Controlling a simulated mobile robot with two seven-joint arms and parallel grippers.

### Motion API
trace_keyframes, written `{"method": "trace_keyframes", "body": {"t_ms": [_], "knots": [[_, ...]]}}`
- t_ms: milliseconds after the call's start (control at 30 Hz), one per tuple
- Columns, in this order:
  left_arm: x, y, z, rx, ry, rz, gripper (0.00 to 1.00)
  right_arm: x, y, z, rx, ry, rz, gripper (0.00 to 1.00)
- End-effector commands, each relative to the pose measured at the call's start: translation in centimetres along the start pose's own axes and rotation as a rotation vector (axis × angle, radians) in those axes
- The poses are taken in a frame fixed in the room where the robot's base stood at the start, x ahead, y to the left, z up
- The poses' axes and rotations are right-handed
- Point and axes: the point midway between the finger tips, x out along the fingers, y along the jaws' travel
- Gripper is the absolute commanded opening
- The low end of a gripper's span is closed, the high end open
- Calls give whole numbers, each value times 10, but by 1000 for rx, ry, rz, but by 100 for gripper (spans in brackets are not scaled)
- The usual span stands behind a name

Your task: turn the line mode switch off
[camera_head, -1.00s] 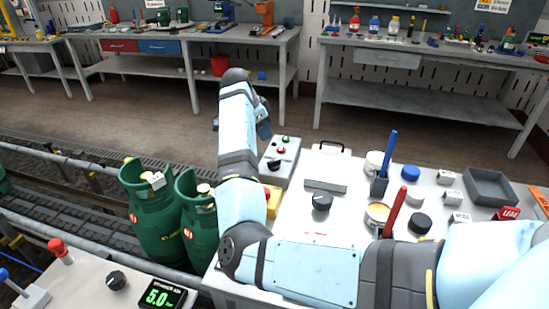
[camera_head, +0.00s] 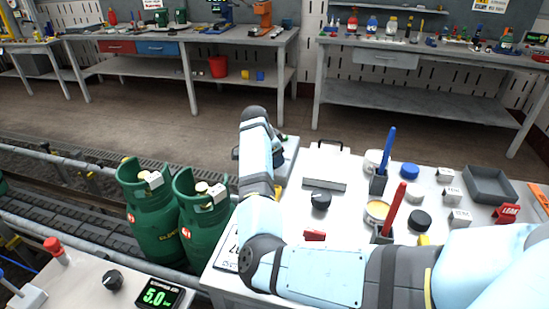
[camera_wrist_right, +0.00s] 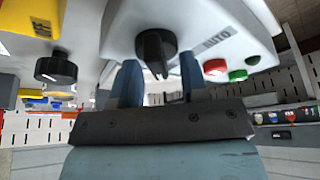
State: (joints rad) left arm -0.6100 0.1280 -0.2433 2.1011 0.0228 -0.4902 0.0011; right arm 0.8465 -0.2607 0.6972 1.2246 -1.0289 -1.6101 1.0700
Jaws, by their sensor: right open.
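The line mode switch (camera_wrist_right: 155,48) is a black rotary knob on a pale grey box, with an AUTO label beside it in the right wrist view. My right gripper (camera_wrist_right: 160,82) is open and empty. Its two blue fingers stand apart just below the knob in that view, one toward each side of it; I cannot tell if they touch it. In the head view the grey control box (camera_head: 291,158) is partly behind my right arm, which hides the knob. My left gripper is not in view.
Red (camera_wrist_right: 214,67) and green (camera_wrist_right: 238,76) buttons sit close by the switch. Another black knob (camera_head: 321,200) is on the white table. A yellow block (camera_wrist_right: 18,18) is near the box. Green gas cylinders (camera_head: 152,225) stand left of my arm.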

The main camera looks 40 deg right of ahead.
Motion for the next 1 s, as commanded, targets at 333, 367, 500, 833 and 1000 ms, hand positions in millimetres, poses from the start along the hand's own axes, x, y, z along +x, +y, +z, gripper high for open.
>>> {"method": "trace_keyframes", "body": {"t_ms": [333, 367, 500, 833, 1000], "knots": [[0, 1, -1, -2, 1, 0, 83, 0, 0, 0, 0, 0, 0, 15], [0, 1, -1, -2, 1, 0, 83, 0, 0, 0, 0, 0, 0, 8], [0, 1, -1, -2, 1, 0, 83, 0, 0, 0, 0, 0, 0, 0], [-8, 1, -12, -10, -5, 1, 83, -4, 0, -2, -59, 1, -23, 0], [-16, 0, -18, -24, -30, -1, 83, -6, 0, -3, -157, 2, -63, 0]]}}
